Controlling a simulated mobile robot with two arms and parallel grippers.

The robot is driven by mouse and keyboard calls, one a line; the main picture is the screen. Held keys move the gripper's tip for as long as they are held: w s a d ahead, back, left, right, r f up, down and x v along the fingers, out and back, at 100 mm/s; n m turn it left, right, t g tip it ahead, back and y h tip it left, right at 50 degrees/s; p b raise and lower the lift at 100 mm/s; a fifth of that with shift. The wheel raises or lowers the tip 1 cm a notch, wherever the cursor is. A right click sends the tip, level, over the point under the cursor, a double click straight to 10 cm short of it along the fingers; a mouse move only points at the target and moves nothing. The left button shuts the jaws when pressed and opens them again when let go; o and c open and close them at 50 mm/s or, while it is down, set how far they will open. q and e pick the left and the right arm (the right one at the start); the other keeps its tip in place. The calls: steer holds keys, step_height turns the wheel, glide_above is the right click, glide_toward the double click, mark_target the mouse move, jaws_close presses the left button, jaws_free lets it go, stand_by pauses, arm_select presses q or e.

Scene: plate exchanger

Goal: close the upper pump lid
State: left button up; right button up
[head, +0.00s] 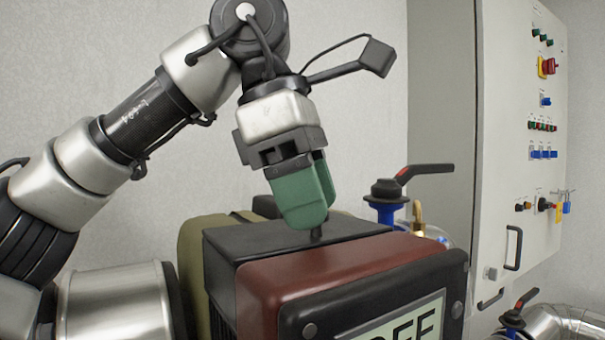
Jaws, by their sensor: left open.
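A pump unit with a dark red housing (330,272) and a black top (270,240) stands in the lower middle of the head view. Contact cannot be made out. My right gripper is not in view.
A display (400,325) reading partly "OFF" is on the front. A valve with a black and red handle (420,171) stands behind on the right. A white control cabinet (510,200) with buttons and a padlock fills the right. Open air lies above the unit.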

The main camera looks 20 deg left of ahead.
mark_target(278, 236)
arm_select(q)
steer(key=w+v, duration=0.1)
steer(key=v, duration=0.9)
steer(key=shift+s+r, duration=0.15)
steer(key=shift+s, duration=0.25)
